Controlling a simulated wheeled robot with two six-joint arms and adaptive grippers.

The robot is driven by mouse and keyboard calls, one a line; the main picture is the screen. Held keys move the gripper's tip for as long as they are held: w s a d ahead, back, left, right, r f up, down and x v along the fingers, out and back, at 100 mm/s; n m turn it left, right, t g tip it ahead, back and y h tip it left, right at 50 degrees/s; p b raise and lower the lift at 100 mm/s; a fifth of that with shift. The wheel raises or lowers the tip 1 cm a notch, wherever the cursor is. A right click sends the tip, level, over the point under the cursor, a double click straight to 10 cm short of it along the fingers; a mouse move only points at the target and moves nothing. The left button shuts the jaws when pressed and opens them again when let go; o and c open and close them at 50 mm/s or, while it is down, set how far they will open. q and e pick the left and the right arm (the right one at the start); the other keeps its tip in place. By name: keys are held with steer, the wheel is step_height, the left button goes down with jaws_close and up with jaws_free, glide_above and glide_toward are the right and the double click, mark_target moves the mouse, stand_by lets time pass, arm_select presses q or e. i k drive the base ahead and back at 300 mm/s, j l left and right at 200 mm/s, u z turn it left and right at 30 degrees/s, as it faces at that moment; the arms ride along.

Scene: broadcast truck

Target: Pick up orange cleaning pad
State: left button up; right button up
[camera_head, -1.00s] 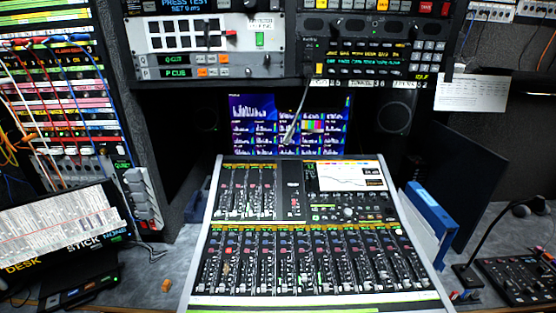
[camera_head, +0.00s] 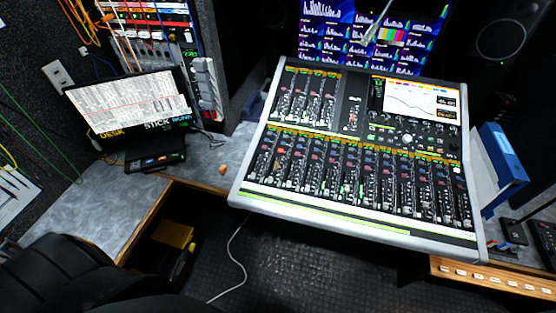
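A small orange object (camera_head: 222,169), which looks like the orange cleaning pad, lies on the grey desk top (camera_head: 200,158). It is just left of the mixing console (camera_head: 350,155), close to the desk's front edge. It is too small to make out its shape well. Neither of my grippers is in view.
A monitor (camera_head: 130,104) stands left of the pad, with a dark box (camera_head: 155,160) below it. A black padded shape, apparently a seat, fills the bottom left. A yellow item (camera_head: 172,235) is under the desk. A white cable (camera_head: 237,245) hangs to the floor.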

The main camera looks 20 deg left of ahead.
mark_target(222, 170)
steer(key=j+u, duration=0.15)
steer(key=u, duration=1.05)
steer(key=k+j, duration=0.05)
